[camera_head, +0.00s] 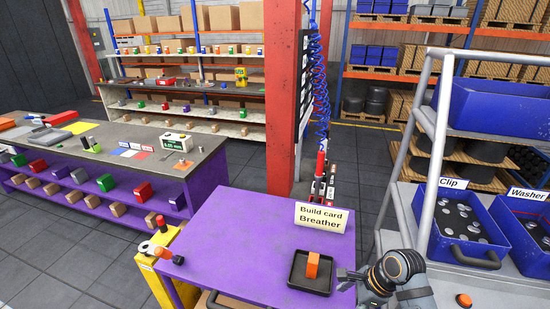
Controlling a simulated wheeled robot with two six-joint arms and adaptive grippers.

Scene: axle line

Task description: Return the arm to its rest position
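My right gripper (345,279) reaches in from the lower right over the right edge of the purple table (235,235). Its fingertips point left and appear spread, with nothing seen between them. They are just right of a black tray (297,283), which holds an orange block (312,264). The gripper looks clear of the block. My grey and black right wrist (392,272) is in view. My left arm and gripper are not in view.
A build card reading "Breather" (321,217) stands on the table. At right, a frame holds blue bins labelled Clip (433,240) and Washer (508,235). A yellow stand (152,275) with orange-handled tools is at the table's left. The table's middle is clear.

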